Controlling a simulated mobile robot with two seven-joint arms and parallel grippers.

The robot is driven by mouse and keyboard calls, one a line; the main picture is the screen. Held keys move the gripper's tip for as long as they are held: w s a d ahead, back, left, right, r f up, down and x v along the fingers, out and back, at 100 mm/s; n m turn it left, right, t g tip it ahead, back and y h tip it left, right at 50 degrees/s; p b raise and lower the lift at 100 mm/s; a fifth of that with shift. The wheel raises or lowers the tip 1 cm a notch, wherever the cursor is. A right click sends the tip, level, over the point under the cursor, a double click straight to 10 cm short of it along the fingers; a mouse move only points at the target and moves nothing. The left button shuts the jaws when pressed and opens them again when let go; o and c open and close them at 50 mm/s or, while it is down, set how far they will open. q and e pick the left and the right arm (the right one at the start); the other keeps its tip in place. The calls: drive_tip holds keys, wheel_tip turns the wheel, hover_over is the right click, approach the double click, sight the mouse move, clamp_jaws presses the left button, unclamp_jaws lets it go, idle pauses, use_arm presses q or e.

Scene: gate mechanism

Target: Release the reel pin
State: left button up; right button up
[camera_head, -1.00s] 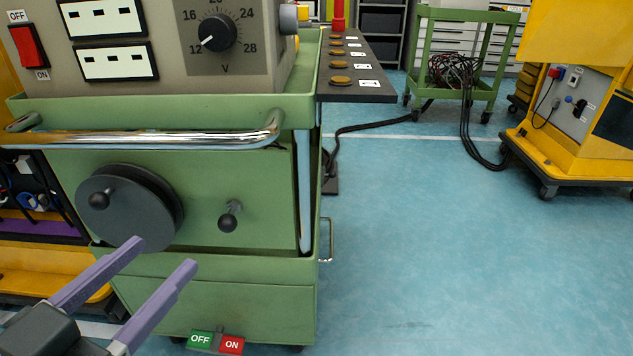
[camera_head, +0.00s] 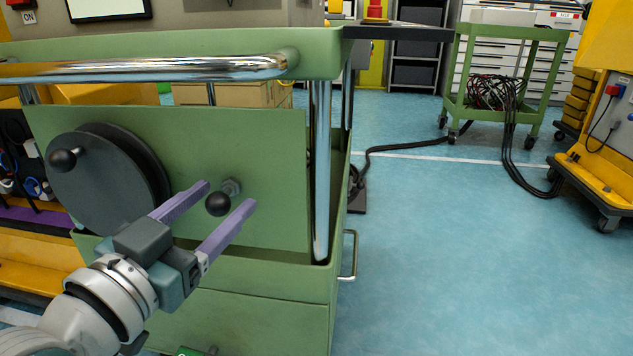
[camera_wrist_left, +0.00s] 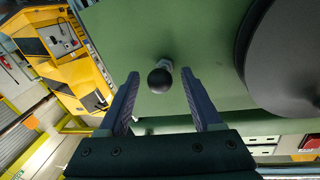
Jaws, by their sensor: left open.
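The reel pin (camera_head: 219,203) is a black ball knob on a short metal stem, set in the green side panel of the cart. It also shows in the left wrist view (camera_wrist_left: 159,80). The reel (camera_head: 100,180), a dark grey disc with its own black crank knob (camera_head: 63,160), is mounted left of the pin. My left gripper (camera_head: 231,195) is open, with its two purple fingers on either side of the pin's knob. In the left wrist view the knob lies between the fingertips, with gaps on both sides. The right gripper is out of view.
The green cart has a chrome handle rail (camera_head: 170,68) above the panel and a small side handle (camera_head: 348,256). The blue floor (camera_head: 460,260) to the right is clear. A green trolley with cables (camera_head: 497,92) and a yellow machine (camera_head: 600,140) stand farther back.

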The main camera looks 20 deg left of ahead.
use_arm(q)
drive_tip(key=shift+w, duration=0.45)
drive_tip(key=shift+c, duration=0.3)
clamp_jaws()
idle(0.9)
